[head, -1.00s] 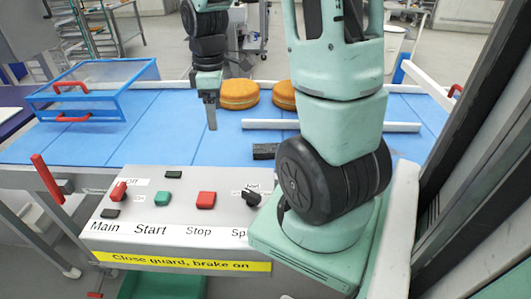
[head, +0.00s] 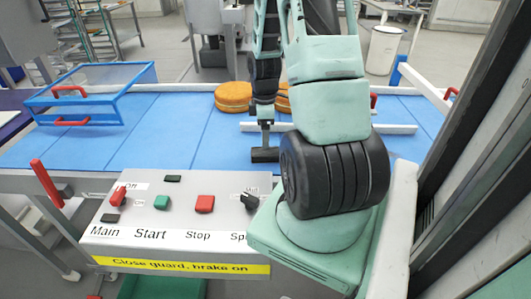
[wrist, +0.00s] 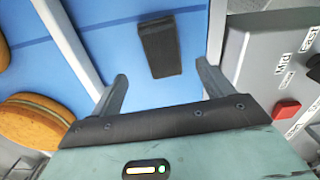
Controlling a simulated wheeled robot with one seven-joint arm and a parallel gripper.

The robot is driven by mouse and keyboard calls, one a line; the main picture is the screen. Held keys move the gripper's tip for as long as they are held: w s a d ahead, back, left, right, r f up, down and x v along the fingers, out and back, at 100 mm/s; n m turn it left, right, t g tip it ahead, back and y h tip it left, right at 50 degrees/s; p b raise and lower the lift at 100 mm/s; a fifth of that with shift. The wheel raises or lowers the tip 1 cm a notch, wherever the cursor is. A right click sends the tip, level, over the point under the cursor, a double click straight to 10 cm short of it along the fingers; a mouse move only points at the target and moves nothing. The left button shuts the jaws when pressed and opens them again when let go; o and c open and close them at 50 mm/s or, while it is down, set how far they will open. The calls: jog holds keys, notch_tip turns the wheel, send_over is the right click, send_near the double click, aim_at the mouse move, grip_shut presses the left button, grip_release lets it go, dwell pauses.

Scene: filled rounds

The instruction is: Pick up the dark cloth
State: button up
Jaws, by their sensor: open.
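The dark cloth (wrist: 160,48) is a small black folded block lying on the blue belt. It also shows in the head view (head: 264,155), just below my gripper. My gripper (head: 266,135) is above the cloth, pointing down, with its fingers partly hidden by the arm. In the wrist view my gripper (wrist: 160,85) is open and empty, with the cloth beyond and between the two fingertips, apart from both.
A white rail (head: 390,129) crosses the belt just behind the cloth. Orange round cakes (head: 233,97) lie farther back. A blue-framed guard (head: 95,92) stands at left. The control box (head: 170,215) with its buttons and knobs is in front of the cloth.

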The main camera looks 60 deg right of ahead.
aim_at(265, 151)
jog(key=shift+s+a+f+p, duration=0.1)
jog(key=shift+f+p, duration=0.35)
jog(key=shift+f, duration=1.25)
jog(key=shift+s+f+p, duration=0.1)
jog(key=shift+f+p, duration=0.35)
jog(key=shift+f, duration=1.2)
jog(key=c, duration=1.1)
